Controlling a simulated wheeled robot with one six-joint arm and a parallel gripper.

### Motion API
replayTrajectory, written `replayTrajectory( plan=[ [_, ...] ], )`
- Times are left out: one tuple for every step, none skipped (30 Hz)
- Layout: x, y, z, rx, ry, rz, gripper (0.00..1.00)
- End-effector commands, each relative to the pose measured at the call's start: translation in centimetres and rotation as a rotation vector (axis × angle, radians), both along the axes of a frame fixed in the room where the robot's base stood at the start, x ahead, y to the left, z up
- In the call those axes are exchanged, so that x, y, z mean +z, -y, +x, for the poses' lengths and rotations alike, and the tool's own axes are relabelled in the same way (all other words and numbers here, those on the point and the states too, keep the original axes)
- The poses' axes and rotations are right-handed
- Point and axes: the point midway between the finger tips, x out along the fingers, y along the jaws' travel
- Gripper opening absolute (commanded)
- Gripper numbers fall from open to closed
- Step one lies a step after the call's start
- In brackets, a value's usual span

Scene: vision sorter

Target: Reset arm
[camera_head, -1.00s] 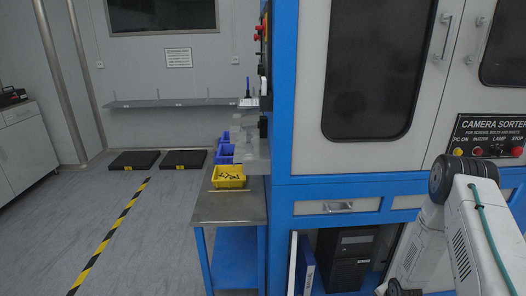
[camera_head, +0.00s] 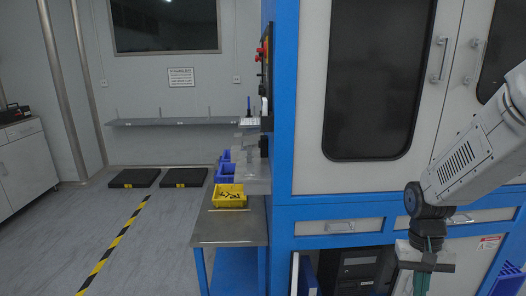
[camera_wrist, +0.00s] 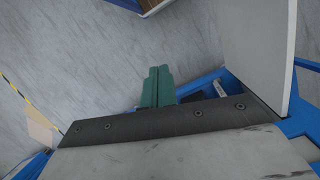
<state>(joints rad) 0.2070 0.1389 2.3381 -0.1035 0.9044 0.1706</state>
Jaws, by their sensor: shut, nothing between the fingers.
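My gripper (camera_head: 424,284) hangs below my grey arm at the lower right of the head view, in front of the blue-and-white sorter cabinet (camera_head: 460,200). Its fingertips are partly cut off by the frame's lower edge. In the wrist view, its two green fingers (camera_wrist: 157,86) lie side by side, touching, with nothing between them. Grey floor and part of a blue frame show beyond them. No object is held.
Black floor platforms (camera_head: 183,177) lie farther back. The floor at left is free around a yellow-black stripe (camera_head: 118,236).

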Motion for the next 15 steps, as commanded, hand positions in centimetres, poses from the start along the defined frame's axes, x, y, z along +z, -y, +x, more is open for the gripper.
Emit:
replayTrajectory(
  plan=[
    [2.0, -0.8, -1.2, 0.028, 0.007, 0.008, 0.0],
    [3.0, -1.3, -2.0, 0.045, 0.005, 0.015, 0.0],
    [4.2, -1.9, -3.0, 0.067, 0.004, 0.025, 0.0],
    [5.1, -2.4, -3.8, 0.082, 0.006, 0.03, 0.0],
    [6.0, -2.8, -4.6, 0.098, 0.009, 0.036, 0.0],
    [7.0, -3.4, -5.7, 0.118, 0.013, 0.044, 0.0],
    [7.8, -3.8, -6.5, 0.134, 0.017, 0.05, 0.0],
    [8.5, -4.3, -7.3, 0.147, 0.023, 0.055, 0.0],
    [9.5, -4.8, -8.3, 0.164, 0.033, 0.061, 0.0],
    [10.1, -5.1, -9.0, 0.177, 0.041, 0.064, 0.0],
    [10.7, -5.5, -9.8, 0.189, 0.051, 0.068, 0.0],
    [11.5, -6.0, -10.7, 0.202, 0.069, 0.071, 0.0],
    [12.0, -6.3, -11.4, 0.21, 0.082, 0.073, 0.0],
    [12.5, -6.6, -12.0, 0.219, 0.098, 0.074, 0.0],
    [13.1, -7.0, -12.8, 0.228, 0.125, 0.073, 0.0]
  ],
)
